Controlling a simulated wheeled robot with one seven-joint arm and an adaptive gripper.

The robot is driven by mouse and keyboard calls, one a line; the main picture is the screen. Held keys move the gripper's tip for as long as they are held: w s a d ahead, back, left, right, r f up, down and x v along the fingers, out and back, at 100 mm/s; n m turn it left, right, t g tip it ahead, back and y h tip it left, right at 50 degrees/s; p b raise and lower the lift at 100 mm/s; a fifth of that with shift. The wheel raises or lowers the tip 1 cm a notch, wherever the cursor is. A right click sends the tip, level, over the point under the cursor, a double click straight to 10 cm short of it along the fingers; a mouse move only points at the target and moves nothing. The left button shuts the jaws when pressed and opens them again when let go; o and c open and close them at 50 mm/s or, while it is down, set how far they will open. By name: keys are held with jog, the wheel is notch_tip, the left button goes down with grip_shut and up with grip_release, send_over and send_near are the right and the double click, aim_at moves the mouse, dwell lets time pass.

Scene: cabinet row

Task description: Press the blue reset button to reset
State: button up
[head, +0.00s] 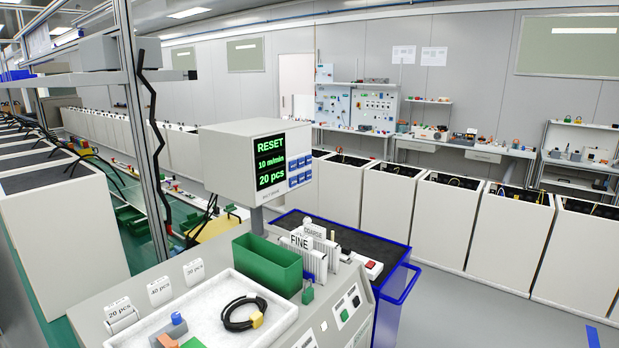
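A white display box (237,152) stands on a grey post above the bench. Its black screen (271,163) reads "RESET", "10 m/min" and "20 pcs" in green. Several small blue buttons (300,170) sit in two columns to the right of the screen. Their labels are too small to read, so I cannot tell which one is the reset button. My gripper is not in view.
Below the box, a white tray (203,310) holds a black cable loop (240,322). A blue-rimmed cart (401,281) is on the right, with open floor beyond.

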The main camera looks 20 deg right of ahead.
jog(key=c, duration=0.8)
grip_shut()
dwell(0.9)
